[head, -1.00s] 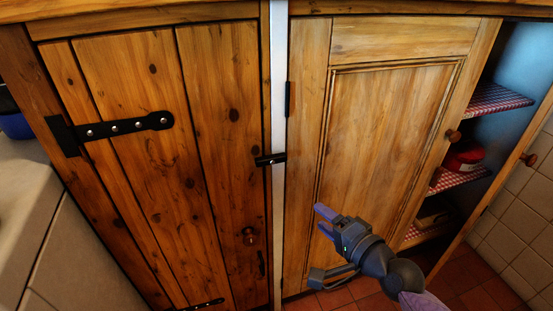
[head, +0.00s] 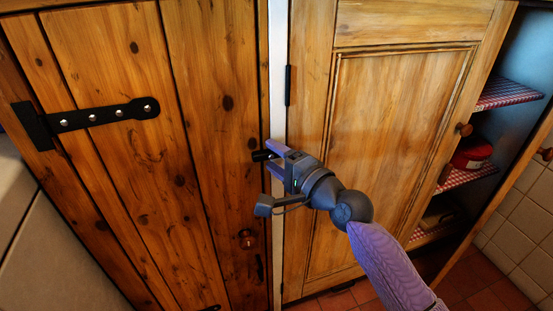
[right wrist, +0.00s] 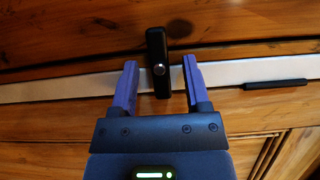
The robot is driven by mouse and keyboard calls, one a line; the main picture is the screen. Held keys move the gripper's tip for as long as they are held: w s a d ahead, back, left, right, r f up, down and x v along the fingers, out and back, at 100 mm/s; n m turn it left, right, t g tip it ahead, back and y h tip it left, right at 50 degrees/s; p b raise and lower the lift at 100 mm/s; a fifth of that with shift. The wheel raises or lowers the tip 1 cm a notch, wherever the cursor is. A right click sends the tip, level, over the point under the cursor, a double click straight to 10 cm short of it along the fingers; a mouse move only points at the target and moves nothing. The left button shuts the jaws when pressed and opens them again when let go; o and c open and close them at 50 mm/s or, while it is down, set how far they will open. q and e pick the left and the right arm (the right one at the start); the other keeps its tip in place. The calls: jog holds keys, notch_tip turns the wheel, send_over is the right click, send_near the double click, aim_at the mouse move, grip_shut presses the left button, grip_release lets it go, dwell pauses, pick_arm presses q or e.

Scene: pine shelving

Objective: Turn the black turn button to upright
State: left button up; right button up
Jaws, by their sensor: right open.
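The black turn button (head: 261,155) lies level across the edge of the left door (head: 215,130) and the pale strip (head: 278,230). In the head view its right part is hidden by my right gripper (head: 272,158). In the right wrist view the whole turn button (right wrist: 155,45) shows, with a round silver screw at its middle, crossing the strip at about a right angle. My right gripper is open. Its two purple fingers stand one on each side of the button's near end, with gaps showing on both sides. My left gripper is not in view.
A paler panelled door (head: 390,150) stands right of the strip, with a black hinge (head: 288,86) at its left edge. A black strap hinge (head: 100,117) crosses the left door. Open shelves with a red pot (head: 472,154) are at the far right.

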jog(key=c, duration=0.7)
grip_shut()
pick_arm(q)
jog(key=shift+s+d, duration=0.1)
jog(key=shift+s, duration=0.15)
